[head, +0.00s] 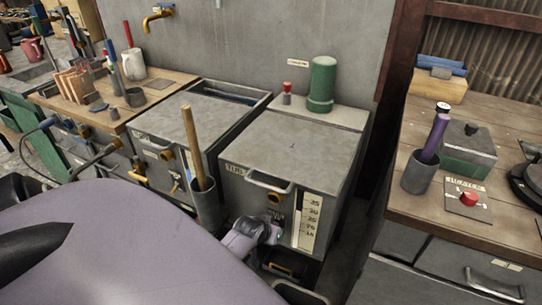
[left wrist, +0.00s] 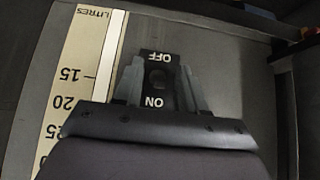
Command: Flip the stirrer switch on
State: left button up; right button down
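The stirrer switch (left wrist: 158,82) is a black plate with a dark round middle, on the grey tank front in the left wrist view. OFF and ON read upside down there, with OFF at the top of the picture and ON nearer my gripper. The position of its moving part is too dark to tell. My left gripper (left wrist: 158,85) is open, with one grey finger on each side of the plate; I cannot tell whether they touch it. In the head view the left gripper (head: 270,233) is at the tank (head: 290,150) front, hiding most of the switch. My right gripper is not in view.
A yellow litre scale (head: 309,222) is beside the switch. A tank handle (head: 268,181) and an orange-brown fitting (head: 275,197) sit above my gripper. A grey holder with a wooden stick (head: 195,145) stands left. A red heater knob (head: 468,198) is on the right bench.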

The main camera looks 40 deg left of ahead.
pick_arm(q)
jog(key=shift+r, duration=0.1)
jog(key=p+v, duration=0.1)
jog(key=v, duration=0.6)
jog(key=shift+p, duration=0.35)
jog(key=s+d+r+m+t+h, duration=0.1)
jog(key=s+d+m+h, duration=0.1)
jog(key=s+d, duration=0.4)
jog(key=s+d+r+m+t+h, duration=0.1)
jog(key=s+d+m, duration=0.3)
jog(key=d, duration=0.7)
jog(key=shift+s+d+r+t+h, duration=0.15)
jog(key=shift+s+r+t+h, duration=0.1)
jog(key=shift+s+t+h, duration=0.65)
